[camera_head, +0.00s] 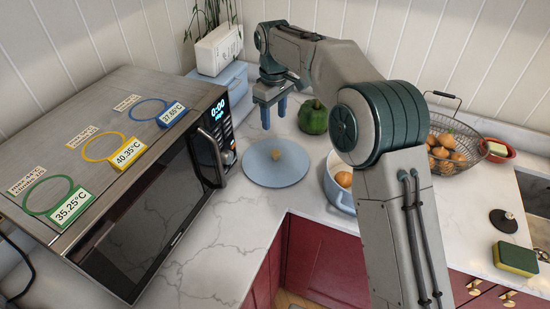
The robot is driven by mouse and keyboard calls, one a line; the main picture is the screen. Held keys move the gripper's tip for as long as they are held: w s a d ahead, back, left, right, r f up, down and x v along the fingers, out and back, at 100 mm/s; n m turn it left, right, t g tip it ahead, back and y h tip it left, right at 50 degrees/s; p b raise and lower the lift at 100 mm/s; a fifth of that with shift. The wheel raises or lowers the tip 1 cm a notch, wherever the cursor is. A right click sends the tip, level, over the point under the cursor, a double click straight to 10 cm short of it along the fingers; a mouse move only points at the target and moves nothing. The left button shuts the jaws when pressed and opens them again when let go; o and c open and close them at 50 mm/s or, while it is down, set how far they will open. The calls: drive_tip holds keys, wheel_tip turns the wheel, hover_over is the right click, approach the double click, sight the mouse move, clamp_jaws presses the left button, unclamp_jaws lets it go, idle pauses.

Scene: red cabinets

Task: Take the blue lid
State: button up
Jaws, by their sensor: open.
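A round blue lid (266,172) with a small tan knob on top lies flat on the marble counter, just right of the microwave. My gripper (273,122) points down with its two blue fingers apart, and nothing is between them. It appears above and a little behind the lid, and I see a gap between the fingertips and the knob. A blue pot (337,190) with brown onions or eggs inside stands to the right of the lid, partly hidden by my arm.
The microwave (186,175) stands close on the left. A white planter (219,48) and a pale blue box (232,82) stand at the back. A wire basket (452,135) is at right. Counter in front of the lid is clear.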

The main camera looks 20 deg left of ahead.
hover_over(276, 152)
drive_tip(key=f, duration=0.5)
drive_tip(key=s+f+p, duration=0.1)
drive_tip(key=f, duration=0.2)
drive_tip(key=shift+a+f, duration=0.1)
drive_tip(key=shift+f, duration=0.15)
drive_tip(key=shift+w+f+p, duration=0.2)
drive_tip(key=shift+f+p, duration=0.3)
drive_tip(key=shift+f, duration=0.85)
drive_tip(key=shift+w+f+p, duration=0.15)
drive_tip(key=shift+f+p, duration=0.3)
drive_tip(key=shift+f, duration=0.85)
drive_tip(key=shift+r, duration=0.1)
clamp_jaws()
